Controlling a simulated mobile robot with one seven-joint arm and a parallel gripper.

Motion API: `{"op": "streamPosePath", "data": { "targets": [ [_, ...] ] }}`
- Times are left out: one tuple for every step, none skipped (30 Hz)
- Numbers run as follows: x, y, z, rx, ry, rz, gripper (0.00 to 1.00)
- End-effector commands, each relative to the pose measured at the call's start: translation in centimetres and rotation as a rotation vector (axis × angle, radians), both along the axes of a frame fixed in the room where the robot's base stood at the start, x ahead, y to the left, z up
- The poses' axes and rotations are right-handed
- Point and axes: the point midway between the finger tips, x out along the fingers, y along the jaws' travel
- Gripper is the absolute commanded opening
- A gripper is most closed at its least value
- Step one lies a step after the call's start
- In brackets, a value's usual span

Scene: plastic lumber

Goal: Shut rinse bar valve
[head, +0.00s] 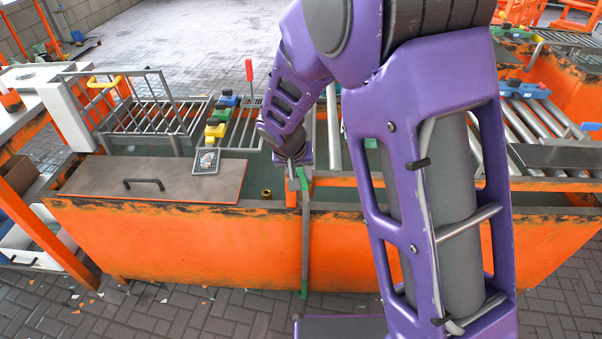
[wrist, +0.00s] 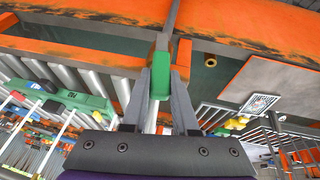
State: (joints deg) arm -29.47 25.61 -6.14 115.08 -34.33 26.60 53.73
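A long grey bar (head: 305,235) with green ends hangs against the front of the orange trough. Its top green end (head: 302,179) is at my gripper (head: 291,163). I cannot tell if this bar is the rinse bar valve's handle. In the wrist view, the green end (wrist: 160,75) sits between the two grey fingers of my gripper (wrist: 164,62) and fills most of the gap. The grey bar runs on upward from it. Whether the fingers press on the green piece or only flank it is unclear. My arm hides the trough's middle.
A brown board with a black handle (head: 143,184) lies on the trough's left part, with a wire basket (head: 128,105) behind it. A brass fitting (head: 266,193) shows inside the trough, also in the wrist view (wrist: 210,61). Grey rollers (head: 520,125) lie at right. The paved floor in front is mostly clear.

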Motion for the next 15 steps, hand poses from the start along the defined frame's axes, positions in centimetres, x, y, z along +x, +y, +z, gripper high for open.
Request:
{"op": "streamPosePath", "data": {
  "targets": [
    [0.00,0.00,0.01,0.000,0.000,0.000,0.05],
    [-0.01,0.00,0.01,0.000,0.000,0.000,0.00],
    [-0.01,0.00,0.01,0.000,0.000,0.000,0.00],
    [-0.01,0.00,0.01,0.000,0.000,0.000,0.00],
    [-0.01,0.00,0.01,0.000,0.000,0.000,0.00],
    [-0.02,0.00,0.01,0.000,0.000,0.000,0.00],
    [-0.02,0.00,0.01,0.000,0.000,0.000,0.00],
    [-0.02,0.00,0.01,0.000,0.000,0.000,0.00],
    [-0.02,0.00,0.01,0.000,0.000,0.000,0.00],
    [-0.02,0.00,0.01,0.000,0.000,0.000,0.00],
    [-0.02,0.00,0.01,0.000,0.000,0.000,0.00],
    [-0.02,0.00,0.01,0.000,0.000,0.000,0.00],
    [-0.02,0.00,0.01,0.000,0.000,0.000,0.00],
    [-0.02,0.01,0.01,0.000,0.000,0.000,0.00],
    [-0.03,0.01,0.01,0.000,0.000,0.000,0.00]
  ]
}}
